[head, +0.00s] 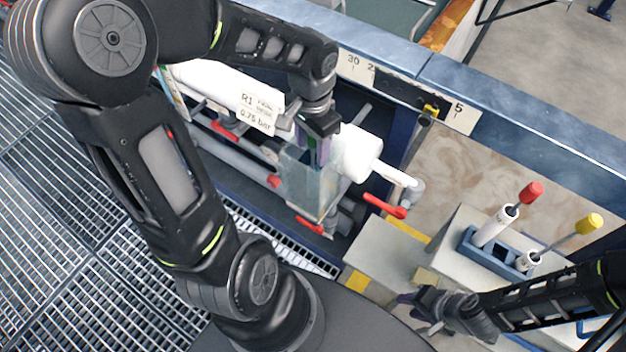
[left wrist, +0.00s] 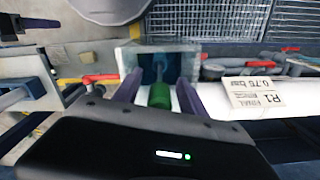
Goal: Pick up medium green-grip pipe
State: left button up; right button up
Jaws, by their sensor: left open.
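The green grip (left wrist: 159,95) of a pipe shows upright in the left wrist view, between the two fingers of my left gripper (left wrist: 156,92). The fingers are apart, one on each side of the grip; contact is not clear. Below the grip is a clear open-topped box (left wrist: 130,60), which also shows in the head view (head: 305,188). In the head view my left gripper (head: 316,152) is over this box and largely hides the pipe. My right gripper (head: 425,305) is low at the right, away from the box; its fingers are too unclear to judge.
A white pipe (head: 222,88) with a label runs behind the box and ends in a white cylinder (head: 358,153). Red valve handles (head: 385,206) stick out nearby. A blue rack (head: 492,252) holds red- and yellow-topped tools at right. A blue rail (head: 540,150) runs behind.

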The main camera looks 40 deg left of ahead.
pick_arm(q)
grip_shut()
dwell(0.6)
dwell(0.9)
